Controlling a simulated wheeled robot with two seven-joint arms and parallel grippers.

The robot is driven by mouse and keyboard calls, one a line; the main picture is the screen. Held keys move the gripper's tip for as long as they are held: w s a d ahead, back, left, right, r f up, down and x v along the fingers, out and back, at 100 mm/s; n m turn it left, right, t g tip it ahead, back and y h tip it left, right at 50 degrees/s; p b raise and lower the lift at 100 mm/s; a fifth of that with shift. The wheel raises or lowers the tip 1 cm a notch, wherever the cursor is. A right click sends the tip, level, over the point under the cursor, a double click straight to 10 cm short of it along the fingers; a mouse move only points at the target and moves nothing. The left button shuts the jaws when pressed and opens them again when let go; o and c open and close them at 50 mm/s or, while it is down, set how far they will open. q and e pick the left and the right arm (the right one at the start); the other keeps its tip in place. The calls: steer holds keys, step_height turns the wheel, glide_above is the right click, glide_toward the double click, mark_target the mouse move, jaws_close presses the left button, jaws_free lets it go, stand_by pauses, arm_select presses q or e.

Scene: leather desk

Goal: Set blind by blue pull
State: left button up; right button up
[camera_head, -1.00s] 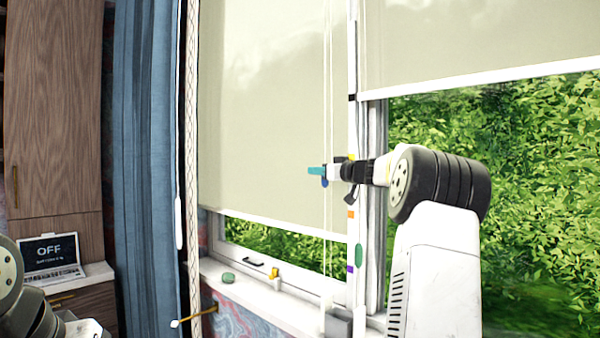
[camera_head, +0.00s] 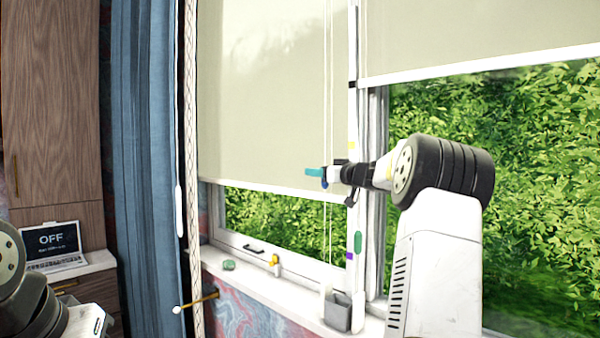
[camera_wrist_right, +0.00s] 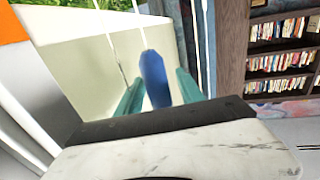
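The blue pull (camera_wrist_right: 154,78) hangs on a thin cord and sits between the teal fingers of my right gripper (camera_wrist_right: 160,88) in the right wrist view. In the head view my right gripper (camera_head: 315,172) is at the cords in front of the left window, with a little of the blue pull (camera_head: 324,184) showing below the fingers. My left gripper is out of view.
The white post (camera_head: 353,270) behind my gripper bears yellow, green and purple marks. A grey box (camera_head: 338,311) stands on the sill. The right blind (camera_head: 470,35) hangs higher. A blue curtain (camera_head: 148,150) and a laptop (camera_head: 52,242) reading OFF are at left.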

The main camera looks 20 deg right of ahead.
steer(key=v, duration=0.7)
steer(key=shift+s, duration=0.4)
steer(key=shift+d, duration=0.15)
